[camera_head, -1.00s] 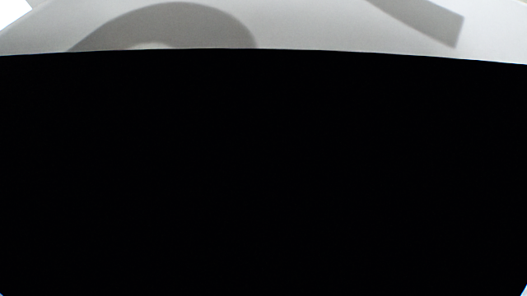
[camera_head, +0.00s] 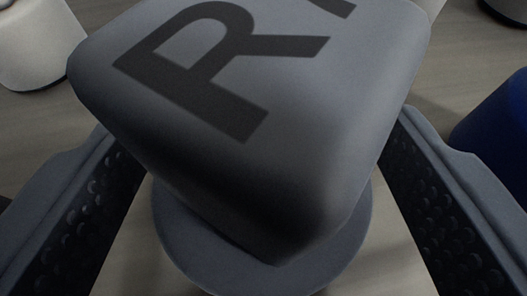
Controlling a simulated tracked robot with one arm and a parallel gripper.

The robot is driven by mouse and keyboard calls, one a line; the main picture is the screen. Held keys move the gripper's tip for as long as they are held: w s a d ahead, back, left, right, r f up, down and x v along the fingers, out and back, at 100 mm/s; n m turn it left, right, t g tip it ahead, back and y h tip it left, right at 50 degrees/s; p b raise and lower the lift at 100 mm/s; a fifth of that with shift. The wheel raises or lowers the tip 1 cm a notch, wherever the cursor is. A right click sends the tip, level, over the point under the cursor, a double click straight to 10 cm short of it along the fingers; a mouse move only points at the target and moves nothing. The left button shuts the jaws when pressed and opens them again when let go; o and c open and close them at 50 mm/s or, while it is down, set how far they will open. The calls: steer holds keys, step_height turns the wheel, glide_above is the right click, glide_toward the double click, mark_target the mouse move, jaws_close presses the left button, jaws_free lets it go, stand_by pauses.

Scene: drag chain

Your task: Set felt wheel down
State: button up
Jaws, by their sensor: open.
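A grey rounded block with large dark letters, an R among them, (camera_head: 290,130) fills the middle of the view. A round grey disc (camera_head: 190,250) shows below it, partly hidden by the block. I cannot tell for sure which of these is the felt wheel, or whether they are one piece. My gripper (camera_head: 255,125) is open, its dark padded fingers on the left and right of the block and disc. The disc is apart from both fingers. The block hides the finger ends in part, so contact there is unclear.
A white rounded object (camera_head: 38,45) stands at the upper left. A blue object (camera_head: 500,125) is at the right edge, near my right finger. A dark object (camera_head: 508,10) is at the top right corner. The pale wood-like surface (camera_head: 465,65) shows bare between them.

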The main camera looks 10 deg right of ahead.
steer(key=p+v, duration=0.1)
steer(key=v, duration=0.9)
steer(key=shift+s+r, duration=0.1)
steer(key=shift+r, duration=0.05)
steer(key=w+a+r+n+t, duration=0.1)
steer(key=a+r, duration=0.3)
steer(key=r, duration=1.1)
steer(key=w+a+r, duration=0.1)
steer(key=a+r, duration=0.2)
steer(key=r, duration=1.3)
steer(key=s+a+r, duration=0.3)
steer(key=s+r, duration=0.2)
steer(key=r, duration=0.2)
steer(key=s+a+r+y, duration=0.1)
steer(key=s+a+r, duration=0.2)
steer(key=s+r, duration=0.2)
steer(key=s+a+r+t+y, duration=0.1)
steer(key=s+a+r, duration=0.3)
steer(key=r, duration=0.6)
steer(key=shift+s+r+n, duration=0.15)
steer(key=shift+s+n, duration=0.25)
steer(key=shift+s, duration=0.05)
